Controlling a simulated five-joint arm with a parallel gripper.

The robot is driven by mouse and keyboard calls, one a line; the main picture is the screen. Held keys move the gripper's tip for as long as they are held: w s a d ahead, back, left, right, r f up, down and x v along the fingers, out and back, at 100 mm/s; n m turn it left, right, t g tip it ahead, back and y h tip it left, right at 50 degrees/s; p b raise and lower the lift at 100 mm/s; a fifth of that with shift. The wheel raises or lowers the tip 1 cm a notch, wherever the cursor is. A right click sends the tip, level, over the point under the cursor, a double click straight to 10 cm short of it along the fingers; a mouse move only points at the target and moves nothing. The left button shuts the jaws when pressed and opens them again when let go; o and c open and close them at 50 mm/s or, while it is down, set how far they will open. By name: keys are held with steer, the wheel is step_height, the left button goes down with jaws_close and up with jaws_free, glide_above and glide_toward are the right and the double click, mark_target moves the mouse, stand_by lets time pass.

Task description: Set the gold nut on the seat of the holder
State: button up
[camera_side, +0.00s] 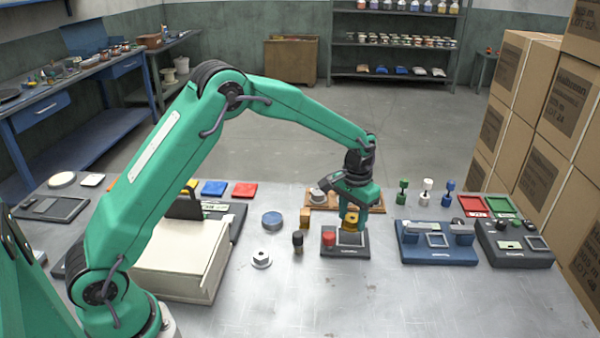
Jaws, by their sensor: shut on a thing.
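My gripper (350,222) points down and is shut on the gold nut (351,217). The nut is small in the picture, and the fingers partly cover it. Below it is a dark grey block with a pale square seat, which looks like the holder (346,251). The nut is over or at the pale seat; I cannot tell whether it touches. A red knob (329,239) stands at the left of the holder.
A black peg (298,241), a gold block (305,217), a blue disc (272,220) and a silver flanged piece (261,259) stand left of the holder. A blue fixture (437,252) is at right. The front of the table is clear.

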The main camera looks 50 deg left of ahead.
mark_target(352, 218)
steer(key=shift+f, duration=1.75)
steer(key=shift+f, duration=0.3)
steer(key=o, duration=1.2)
steer(key=shift+c, duration=0.2)
steer(key=shift+r, duration=0.1)
step_height(352, 218, up, 12)
steer(key=shift+r, duration=0.25)
steer(key=shift+s, duration=0.1)
